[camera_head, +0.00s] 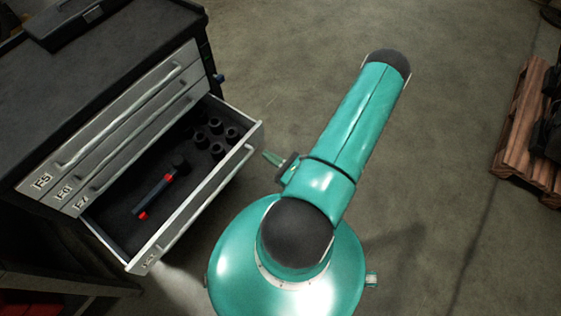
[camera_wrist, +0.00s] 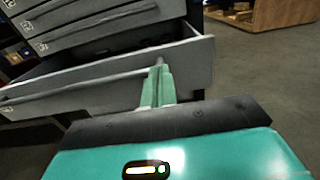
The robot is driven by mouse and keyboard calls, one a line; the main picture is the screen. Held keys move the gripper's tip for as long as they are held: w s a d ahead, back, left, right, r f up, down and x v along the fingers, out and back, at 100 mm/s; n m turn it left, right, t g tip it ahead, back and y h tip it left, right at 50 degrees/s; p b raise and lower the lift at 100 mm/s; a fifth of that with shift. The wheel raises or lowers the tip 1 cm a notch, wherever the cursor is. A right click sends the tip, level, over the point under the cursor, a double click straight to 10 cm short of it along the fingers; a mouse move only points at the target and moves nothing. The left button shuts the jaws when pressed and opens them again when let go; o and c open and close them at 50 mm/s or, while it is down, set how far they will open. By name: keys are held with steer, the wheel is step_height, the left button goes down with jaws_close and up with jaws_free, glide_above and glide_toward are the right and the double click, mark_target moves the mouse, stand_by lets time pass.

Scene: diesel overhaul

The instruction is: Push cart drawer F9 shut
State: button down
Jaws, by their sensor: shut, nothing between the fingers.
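The open drawer (camera_head: 197,202) is pulled out from the grey tool cart, below several shut drawers. Its label is too small to read surely. Inside lie several black sockets (camera_head: 215,135) and a black and red tool (camera_head: 160,190). In the wrist view the drawer's grey front (camera_wrist: 90,87) and its bar handle fill the left and middle. My gripper (camera_head: 271,157) is shut and empty, just outside the drawer front near its right end. Its teal fingers (camera_wrist: 158,86) overlap the handle's right end in the wrist view; I cannot tell whether they touch.
The cart's dark top (camera_head: 95,75) holds a black case (camera_head: 75,20). Shut drawers (camera_head: 125,125) with bar handles sit above the open one. Stacked brown wood (camera_head: 520,125) stands at the far right. The concrete floor (camera_head: 440,130) between is clear.

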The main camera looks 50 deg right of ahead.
mark_target(209, 122)
steer(key=w, duration=0.7)
steer(key=shift+w, duration=0.1)
steer(key=shift+w, duration=0.1)
steer(key=w, duration=2.1)
steer(key=shift+w, duration=0.1)
